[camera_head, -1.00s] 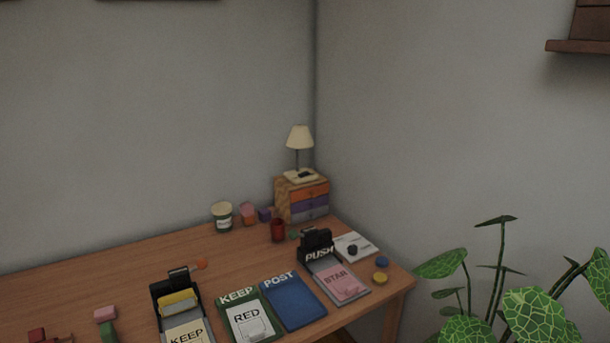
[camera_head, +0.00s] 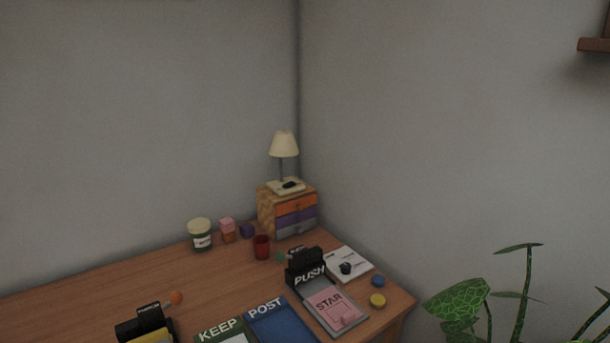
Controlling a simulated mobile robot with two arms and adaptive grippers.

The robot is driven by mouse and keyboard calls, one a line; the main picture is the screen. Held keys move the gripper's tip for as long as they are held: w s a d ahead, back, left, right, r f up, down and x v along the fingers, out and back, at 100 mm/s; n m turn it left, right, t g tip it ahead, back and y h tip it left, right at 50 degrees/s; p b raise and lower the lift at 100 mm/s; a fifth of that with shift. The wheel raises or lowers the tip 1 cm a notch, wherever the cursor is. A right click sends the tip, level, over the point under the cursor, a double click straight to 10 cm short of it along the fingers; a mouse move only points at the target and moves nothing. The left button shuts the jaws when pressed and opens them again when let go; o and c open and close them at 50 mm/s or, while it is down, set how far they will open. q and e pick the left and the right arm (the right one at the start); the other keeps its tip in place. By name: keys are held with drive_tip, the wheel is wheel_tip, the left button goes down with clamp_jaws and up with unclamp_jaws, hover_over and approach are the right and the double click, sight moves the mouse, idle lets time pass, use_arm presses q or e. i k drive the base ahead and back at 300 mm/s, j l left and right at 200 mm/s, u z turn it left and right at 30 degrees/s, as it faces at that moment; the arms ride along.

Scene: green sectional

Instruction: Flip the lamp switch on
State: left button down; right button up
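The lamp (camera_head: 284,145) has a cream shade on a thin dark stem and a pale square base. It stands upright on top of a small wooden drawer box in the far corner of the desk. A dark switch (camera_head: 290,185) shows on the lamp's base; its position is too small to tell. The shade looks unlit. Neither of my grippers is in view.
The drawer box (camera_head: 267,211) has orange, purple and grey drawers. A leafy plant (camera_head: 458,304) stands right of the desk.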

sight(290, 184)
drive_tip(key=i+l+z, duration=0.2)
drive_tip(key=i+l, duration=0.25)
drive_tip(key=i+l+z, duration=0.25)
drive_tip(key=i, duration=0.4)
drive_tip(key=l, duration=0.1)
